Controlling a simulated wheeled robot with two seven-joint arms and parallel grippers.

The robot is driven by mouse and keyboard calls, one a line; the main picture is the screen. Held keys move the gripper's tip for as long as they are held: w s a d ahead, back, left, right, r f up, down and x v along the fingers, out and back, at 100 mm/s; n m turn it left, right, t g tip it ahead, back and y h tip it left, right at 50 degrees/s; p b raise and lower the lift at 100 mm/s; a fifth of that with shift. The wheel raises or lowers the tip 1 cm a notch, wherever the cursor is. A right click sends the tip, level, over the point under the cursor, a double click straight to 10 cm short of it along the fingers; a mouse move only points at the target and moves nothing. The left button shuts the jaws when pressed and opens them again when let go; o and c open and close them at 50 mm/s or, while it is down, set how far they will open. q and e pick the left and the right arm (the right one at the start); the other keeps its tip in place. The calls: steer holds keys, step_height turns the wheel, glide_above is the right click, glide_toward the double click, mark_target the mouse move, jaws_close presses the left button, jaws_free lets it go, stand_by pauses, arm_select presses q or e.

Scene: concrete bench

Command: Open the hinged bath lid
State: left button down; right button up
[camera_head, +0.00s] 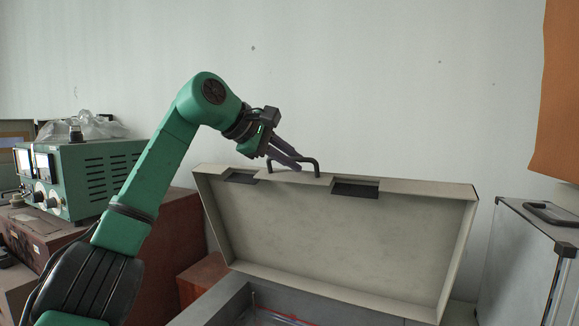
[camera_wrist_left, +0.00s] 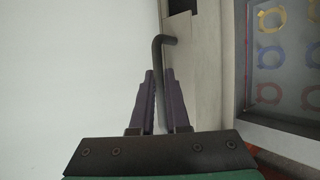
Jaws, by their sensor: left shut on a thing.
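The bath lid (camera_head: 335,232) is a pale grey-beige hinged panel. It stands raised in the head view, its hollow inner face toward me. The bath (camera_head: 218,304) lies below it, a grey box with its top uncovered. A dark bar handle (camera_head: 311,161) sits on the lid's upper edge. My left gripper (camera_head: 284,163) is shut on the handle at its left part. In the left wrist view the handle (camera_wrist_left: 158,60) runs between the two fingers of the gripper (camera_wrist_left: 159,85). My right gripper is not in view.
A green instrument box (camera_head: 95,175) stands on brown cases at the left. A metal-edged case (camera_head: 530,245) with a black handle stands at the right. In the left wrist view several coloured rings (camera_wrist_left: 269,60) show inside the bath. A pale wall (camera_head: 370,80) rises behind the lid.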

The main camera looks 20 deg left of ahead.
arm_select(q)
steer(key=shift+w, duration=0.3)
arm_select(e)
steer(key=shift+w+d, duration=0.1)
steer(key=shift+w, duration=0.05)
arm_select(q)
steer(key=c, duration=1.2)
jaws_free()
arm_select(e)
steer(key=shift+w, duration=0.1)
arm_select(q)
steer(key=v, duration=1.4)
steer(key=shift+s+r+b, duration=0.15)
steer(key=shift+r+b, duration=0.1)
steer(key=shift+b, duration=0.05)
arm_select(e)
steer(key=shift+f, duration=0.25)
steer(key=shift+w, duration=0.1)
